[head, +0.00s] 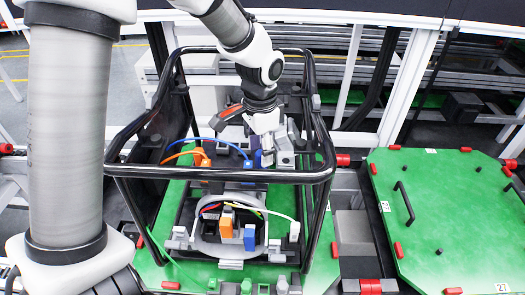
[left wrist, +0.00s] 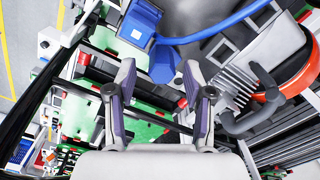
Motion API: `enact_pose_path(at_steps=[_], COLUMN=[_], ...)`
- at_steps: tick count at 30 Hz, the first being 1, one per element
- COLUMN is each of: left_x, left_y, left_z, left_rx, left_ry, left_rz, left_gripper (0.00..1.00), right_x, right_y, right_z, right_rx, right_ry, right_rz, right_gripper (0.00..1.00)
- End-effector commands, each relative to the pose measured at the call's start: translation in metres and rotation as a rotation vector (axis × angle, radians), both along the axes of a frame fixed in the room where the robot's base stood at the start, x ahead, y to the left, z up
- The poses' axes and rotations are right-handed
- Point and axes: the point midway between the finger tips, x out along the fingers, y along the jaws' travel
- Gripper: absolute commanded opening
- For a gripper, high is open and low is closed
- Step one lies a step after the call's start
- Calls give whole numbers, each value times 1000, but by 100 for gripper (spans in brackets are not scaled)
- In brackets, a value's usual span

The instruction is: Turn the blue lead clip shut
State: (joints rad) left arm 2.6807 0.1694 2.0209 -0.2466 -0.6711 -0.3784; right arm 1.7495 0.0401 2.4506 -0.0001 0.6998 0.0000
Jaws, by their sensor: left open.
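The blue lead clip (head: 248,163) sits at the end of a curved blue lead, at the back of the device inside the black tubular frame (head: 222,175). In the left wrist view, a blue block (left wrist: 162,66) lies between and beyond my fingertips, close to the blue lead's connector (left wrist: 140,24). My left gripper (head: 276,148) reaches down into the frame from above, just right of the clip. Its two fingers (left wrist: 159,72) are spread, with no object visibly held. I cannot tell whether they touch the clip. My right gripper is not in view.
An orange clip (head: 205,162) with an orange lead is left of the blue one. Orange (head: 226,226) and blue (head: 249,238) blocks stand at the device's front. The frame's bars surround my gripper. A green pallet (head: 440,220) with a black handle lies to the right.

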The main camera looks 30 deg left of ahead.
Motion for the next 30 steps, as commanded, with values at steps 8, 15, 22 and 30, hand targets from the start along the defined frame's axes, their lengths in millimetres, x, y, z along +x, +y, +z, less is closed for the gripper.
enact_pose_path(at_steps=[8,15,22,30], left_x=[0,0,0,0], left_y=[0,0,0,0], left_z=[-32,-33,-33,-33], left_rx=[-1,-1,-2,-1], left_ry=[0,-2,-1,0], left_rz=[1,1,1,26], left_gripper=[52,34,0,0], right_x=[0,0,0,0], right_y=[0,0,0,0], right_z=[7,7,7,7], right_rx=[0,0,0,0], right_ry=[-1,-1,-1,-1], right_rz=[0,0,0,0], right_gripper=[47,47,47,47])
